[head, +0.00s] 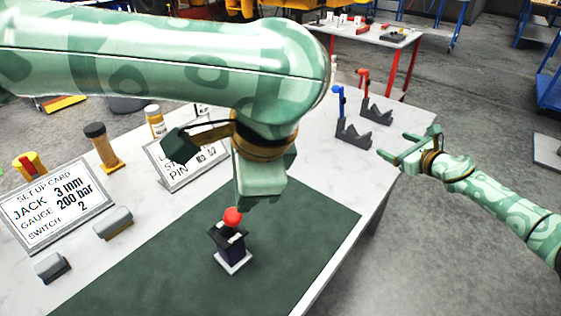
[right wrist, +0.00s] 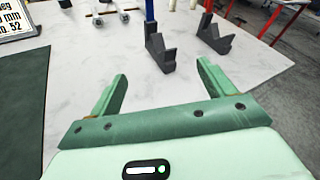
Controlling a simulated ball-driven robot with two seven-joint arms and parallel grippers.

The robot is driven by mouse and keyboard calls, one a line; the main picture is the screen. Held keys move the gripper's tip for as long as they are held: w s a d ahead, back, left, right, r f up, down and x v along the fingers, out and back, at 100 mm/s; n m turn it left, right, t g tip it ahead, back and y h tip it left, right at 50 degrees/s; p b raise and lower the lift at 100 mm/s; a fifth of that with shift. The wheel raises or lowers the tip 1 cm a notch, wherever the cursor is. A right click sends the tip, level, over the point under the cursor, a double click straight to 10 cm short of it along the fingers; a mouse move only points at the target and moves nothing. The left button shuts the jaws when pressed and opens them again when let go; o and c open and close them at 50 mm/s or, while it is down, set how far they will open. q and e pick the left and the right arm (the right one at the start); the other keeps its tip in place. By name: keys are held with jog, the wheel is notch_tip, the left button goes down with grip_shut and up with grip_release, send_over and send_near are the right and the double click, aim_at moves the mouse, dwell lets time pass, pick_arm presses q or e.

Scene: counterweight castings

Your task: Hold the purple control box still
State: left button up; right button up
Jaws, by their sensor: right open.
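The purple control box (head: 234,250) stands upright on a small white base on the green mat (head: 310,215), with a dark top and a round red knob (head: 233,215). My left gripper (head: 258,190) points down just above and behind the knob in the head view. Its fingers are mostly hidden, and I cannot tell whether it touches the box. My right gripper (head: 398,150) is open and empty at the table's right edge, well away from the box. The right wrist view shows its two fingers (right wrist: 162,88) spread, with nothing between them. The box is not in that view.
Dark brackets with a blue lever (head: 340,105) and a red lever (head: 363,82) stand near my right gripper. A setup card (head: 58,205), another sign (head: 185,170), grey blocks (head: 114,223) and a dark-topped cylinder (head: 103,148) stand left. The mat around the box is clear.

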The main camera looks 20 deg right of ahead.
jog(key=a+r+n+g+y, duration=0.2)
jog(key=a+n+g+y, duration=0.1)
jog(key=a, duration=0.7)
jog(key=w+a+r+n+g+y, duration=0.15)
jog(key=a+n+y, duration=0.25)
jog(key=a, duration=0.6)
jog(key=a+r+n+g+y, duration=0.3)
jog(key=a, duration=0.7)
jog(key=n+g+h, duration=0.8)
jog(key=n+g, duration=0.1)
jog(key=g, duration=0.1)
send_near(234, 233)
jog(key=shift+t, duration=0.25)
jog(key=x, duration=0.4)
jog(key=w+x, duration=0.1)
jog(key=x, duration=0.7)
jog(key=shift+w+d+f, duration=0.25)
jog(key=shift+w+d, duration=0.1)
jog(key=shift+w, duration=0.05)
